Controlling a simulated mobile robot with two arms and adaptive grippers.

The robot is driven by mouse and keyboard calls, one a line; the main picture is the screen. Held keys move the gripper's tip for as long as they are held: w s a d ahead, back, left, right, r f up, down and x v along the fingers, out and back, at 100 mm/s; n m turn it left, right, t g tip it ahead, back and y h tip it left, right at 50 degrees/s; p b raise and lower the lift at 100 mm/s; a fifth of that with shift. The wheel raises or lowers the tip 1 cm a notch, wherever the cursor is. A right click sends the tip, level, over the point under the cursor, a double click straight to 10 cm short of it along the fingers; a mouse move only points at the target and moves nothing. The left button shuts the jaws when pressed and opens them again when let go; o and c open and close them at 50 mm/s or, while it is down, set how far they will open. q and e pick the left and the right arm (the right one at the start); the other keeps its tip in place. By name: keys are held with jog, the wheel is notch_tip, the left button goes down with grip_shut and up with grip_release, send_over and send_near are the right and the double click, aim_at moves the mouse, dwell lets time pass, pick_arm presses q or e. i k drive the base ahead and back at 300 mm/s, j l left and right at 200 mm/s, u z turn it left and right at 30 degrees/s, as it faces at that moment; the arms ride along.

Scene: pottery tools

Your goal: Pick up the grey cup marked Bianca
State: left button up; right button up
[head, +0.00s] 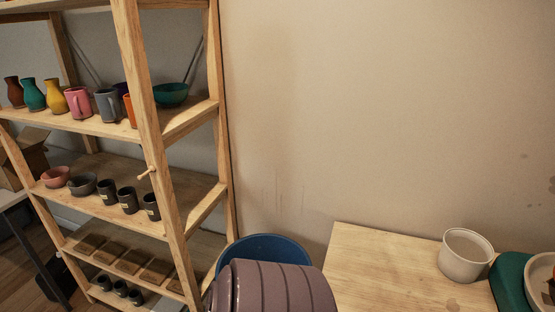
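No name can be read on any cup, so I cannot tell which is marked Bianca. Three dark grey cups stand upright in a row on the middle shelf: a left one (107,193), a middle one (128,201) and a right one (151,207). Small pale labels show on them, too small to read. A grey mug (108,106) with a handle stands on the shelf above. Small dark cups (120,289) stand on the bottom shelf. A plain off-white cup (465,257) stands on the table at right. Neither gripper is in view.
The wooden shelf rack's post (147,130) has a peg sticking out and partly hides shelf items. Vases, mugs and bowls share its shelves. A blue tub (262,246) and a purple-grey ribbed object (275,288) stand between rack and table (375,270). The table's left part is clear.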

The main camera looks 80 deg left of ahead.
aim_at(106, 188)
jog(key=u, duration=3.9)
jog(key=i+j, duration=0.2)
jog(key=i+j+z, duration=0.15)
jog(key=j, duration=0.15)
